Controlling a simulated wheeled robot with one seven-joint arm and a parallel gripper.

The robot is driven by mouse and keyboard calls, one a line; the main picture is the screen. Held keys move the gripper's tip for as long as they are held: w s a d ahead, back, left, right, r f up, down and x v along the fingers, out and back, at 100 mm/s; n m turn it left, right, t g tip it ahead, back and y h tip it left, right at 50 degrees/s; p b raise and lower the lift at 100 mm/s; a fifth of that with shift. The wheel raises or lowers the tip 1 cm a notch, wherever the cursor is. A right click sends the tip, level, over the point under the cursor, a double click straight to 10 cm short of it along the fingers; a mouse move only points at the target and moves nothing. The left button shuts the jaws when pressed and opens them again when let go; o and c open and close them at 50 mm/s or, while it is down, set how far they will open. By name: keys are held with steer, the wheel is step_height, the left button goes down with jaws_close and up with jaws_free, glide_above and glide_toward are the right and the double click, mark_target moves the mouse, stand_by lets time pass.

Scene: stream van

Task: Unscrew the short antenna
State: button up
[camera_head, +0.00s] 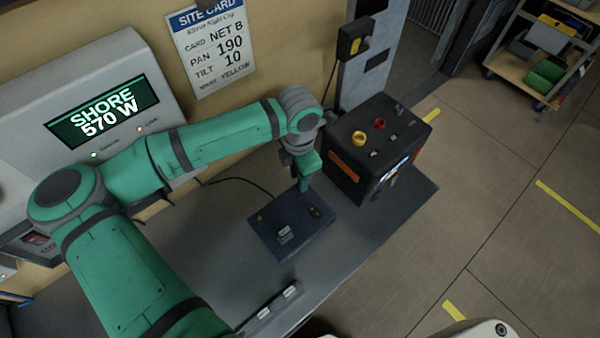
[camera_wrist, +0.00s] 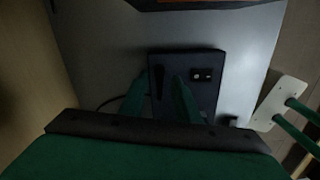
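A dark blue flat unit (camera_head: 285,240) lies on the grey bench, and it also shows in the wrist view (camera_wrist: 205,100). A short, dark, tapered shape (camera_wrist: 158,82) on it looks like the short antenna, but it is dim and I cannot see its base or thread. My gripper (camera_head: 302,186) points down just above the unit's far edge. In the wrist view my two green fingers (camera_wrist: 160,97) stand apart, with the dark shape showing between them. No contact with it is visible. In the head view the fingers hide that spot.
A black case with knobs (camera_head: 378,150) stands close right of my gripper. A grey bar with two pale blocks (camera_head: 270,307) lies at the bench's near edge. A grey display console (camera_head: 95,105) stands at the left against the wall. A cart (camera_head: 545,60) stands far right.

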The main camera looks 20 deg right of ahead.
steer(key=shift+d, duration=0.1)
jaws_close()
steer(key=n, duration=0.4)
steer(key=shift+w, duration=0.1)
stand_by(0.3)
steer(key=n, duration=0.2)
steer(key=shift+n, duration=1)
